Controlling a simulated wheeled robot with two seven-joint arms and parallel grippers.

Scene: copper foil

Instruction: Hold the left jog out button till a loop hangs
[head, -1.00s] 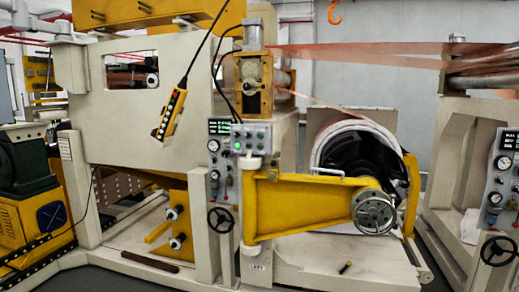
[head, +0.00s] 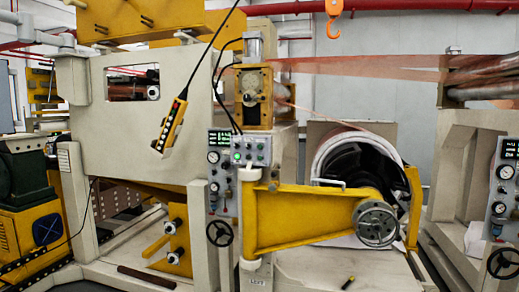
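A left control panel (head: 251,150) with several small buttons and a green light is on the front of the machine. A dark display (head: 220,139) with green text is beside it. The button labels are too small to read. A wide copper foil web (head: 350,67) runs from the roller head (head: 253,92) to the rollers at right, nearly straight, with no deep loop visible. A thin foil strand (head: 308,110) slopes from the head down to the roll (head: 340,145) in the cradle. Neither of my grippers shows.
A yellow pendant (head: 171,123) with buttons hangs on a cable left of the panel. A yellow swing arm (head: 300,215) with a round hub juts out below the panel. A second gauge panel (head: 505,172) stands at right. An orange hook (head: 334,22) hangs overhead.

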